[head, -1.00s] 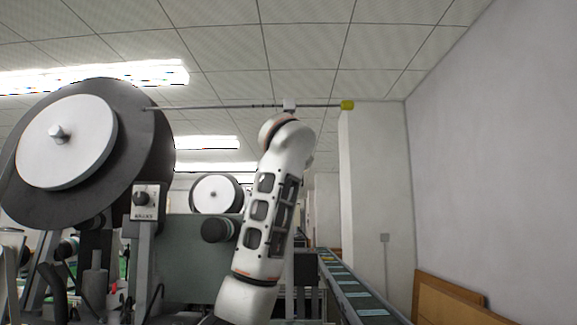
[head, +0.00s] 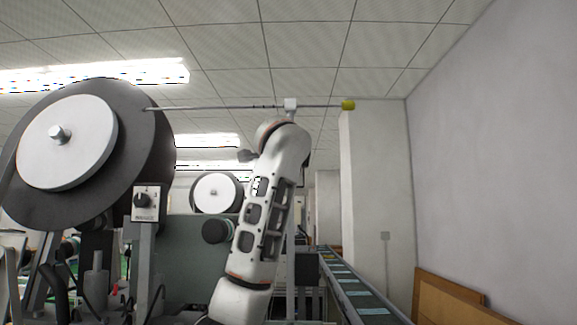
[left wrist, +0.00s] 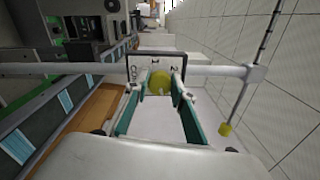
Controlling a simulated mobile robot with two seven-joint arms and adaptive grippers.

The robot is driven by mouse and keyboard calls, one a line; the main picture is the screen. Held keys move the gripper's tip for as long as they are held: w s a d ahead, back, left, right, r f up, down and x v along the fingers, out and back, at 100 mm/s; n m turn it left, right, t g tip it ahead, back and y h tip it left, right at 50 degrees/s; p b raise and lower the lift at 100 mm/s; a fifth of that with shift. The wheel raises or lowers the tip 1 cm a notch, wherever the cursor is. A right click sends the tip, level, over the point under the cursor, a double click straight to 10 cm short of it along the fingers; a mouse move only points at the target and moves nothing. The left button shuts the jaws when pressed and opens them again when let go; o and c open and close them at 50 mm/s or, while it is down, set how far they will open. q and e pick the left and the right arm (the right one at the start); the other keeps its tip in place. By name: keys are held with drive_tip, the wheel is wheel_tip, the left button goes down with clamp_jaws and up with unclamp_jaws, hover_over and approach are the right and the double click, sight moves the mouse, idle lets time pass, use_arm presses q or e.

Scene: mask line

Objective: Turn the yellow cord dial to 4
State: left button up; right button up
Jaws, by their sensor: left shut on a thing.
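The yellow dial (left wrist: 160,78) is round and sits on the face of a dark-edged box with a light plate (left wrist: 135,73) in the left wrist view. Dark marks stand around it, too small to read. The green-lined fingers of my left gripper (left wrist: 160,86) reach to both sides of the dial and are shut on it. The fingers hide part of its rim, and I cannot tell which mark it points to. The head view shows my arm, but the dial and the gripper's fingertips cannot be made out there. My right gripper is not in view.
A large dark reel with a white disc (head: 68,142) stands at left in the head view. A conveyor (head: 352,285) runs at right.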

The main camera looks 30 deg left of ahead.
use_arm(q)
drive_tip(key=m, duration=0.5)
drive_tip(key=shift+m+p, duration=0.4)
drive_tip(key=shift+w, duration=0.1)
drive_tip(key=o, duration=1.1)
drive_tip(key=shift+d, duration=0.1)
drive_tip(key=v, duration=1.2)
drive_tip(key=shift+r, duration=0.1)
